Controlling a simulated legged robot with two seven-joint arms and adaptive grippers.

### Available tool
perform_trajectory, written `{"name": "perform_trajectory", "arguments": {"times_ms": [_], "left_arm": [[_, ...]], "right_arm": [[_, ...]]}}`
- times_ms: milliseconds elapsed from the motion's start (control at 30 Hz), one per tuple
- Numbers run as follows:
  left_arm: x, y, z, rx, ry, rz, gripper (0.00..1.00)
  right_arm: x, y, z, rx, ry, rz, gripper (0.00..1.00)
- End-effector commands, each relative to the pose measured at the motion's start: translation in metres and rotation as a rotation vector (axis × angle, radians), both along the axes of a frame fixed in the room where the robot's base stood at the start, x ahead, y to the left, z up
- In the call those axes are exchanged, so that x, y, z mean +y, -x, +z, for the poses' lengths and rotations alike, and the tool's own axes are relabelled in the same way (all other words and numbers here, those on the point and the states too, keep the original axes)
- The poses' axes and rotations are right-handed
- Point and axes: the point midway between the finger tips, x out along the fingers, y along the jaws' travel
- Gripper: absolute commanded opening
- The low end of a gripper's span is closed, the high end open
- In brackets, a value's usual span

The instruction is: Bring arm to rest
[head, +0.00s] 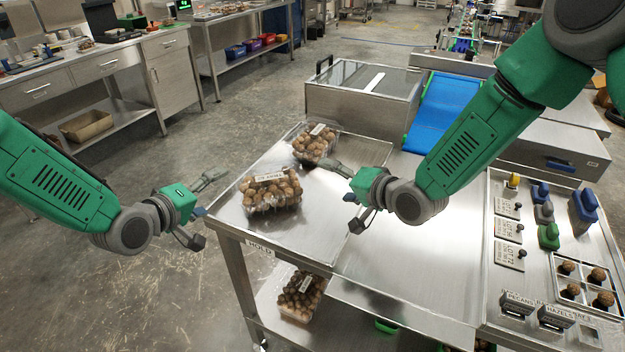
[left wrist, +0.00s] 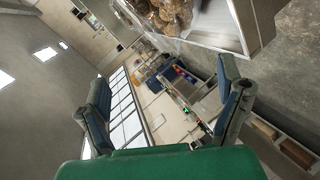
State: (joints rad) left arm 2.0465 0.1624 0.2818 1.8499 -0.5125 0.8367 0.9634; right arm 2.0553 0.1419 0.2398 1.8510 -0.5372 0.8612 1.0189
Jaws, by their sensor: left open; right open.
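My left gripper (head: 205,208) is open and empty, just left of the metal table (head: 300,245), over the floor side. In the left wrist view its two fingers (left wrist: 165,105) stand wide apart with nothing between them. My right gripper (head: 345,197) is open above the table, right of the clamshell trays, and holds nothing that I can see. A clear clamshell tray (head: 272,205) of brown nuts with a label lies near the table's left edge. A second labelled clamshell tray (head: 313,155) lies behind it. Part of a nut-filled tray also shows at the top of the left wrist view (left wrist: 170,20).
Another nut tray (head: 300,296) sits on the shelf below the "HOLD" sign (head: 258,248). A metal box (head: 362,92) and blue conveyor belt (head: 440,112) stand behind. At right is a panel (head: 480,290) with lot cards, stamps and nut samples. The table's front middle is clear.

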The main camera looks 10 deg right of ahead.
Motion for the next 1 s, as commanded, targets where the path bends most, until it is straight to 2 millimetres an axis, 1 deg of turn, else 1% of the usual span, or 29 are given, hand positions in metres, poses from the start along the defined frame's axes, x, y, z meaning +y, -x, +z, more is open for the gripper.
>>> {"name": "perform_trajectory", "arguments": {"times_ms": [367,467,533,733,833,1000], "left_arm": [[0.0,0.0,0.0,0.0,0.0,0.0,0.87],[0.0,0.0,0.004,0.0,-0.001,0.0,0.87],[-0.001,0.0,0.014,0.0,-0.001,0.0,0.87],[-0.001,0.0,0.052,-0.001,-0.001,0.0,0.87],[0.0,0.0,0.065,-0.001,-0.001,0.0,0.87],[0.0,0.0,0.082,0.001,-0.001,0.0,0.87]], "right_arm": [[-0.001,0.001,0.0,0.0,-0.001,-0.001,0.84],[-0.001,0.0,0.004,0.0,-0.001,-0.001,0.84],[-0.001,0.0,0.014,0.0,-0.001,-0.001,0.84],[-0.001,0.001,0.052,-0.001,-0.001,0.0,0.84],[-0.001,0.001,0.065,0.0,-0.001,0.0,0.84],[-0.001,0.0,0.082,0.001,-0.001,0.0,0.84]]}}
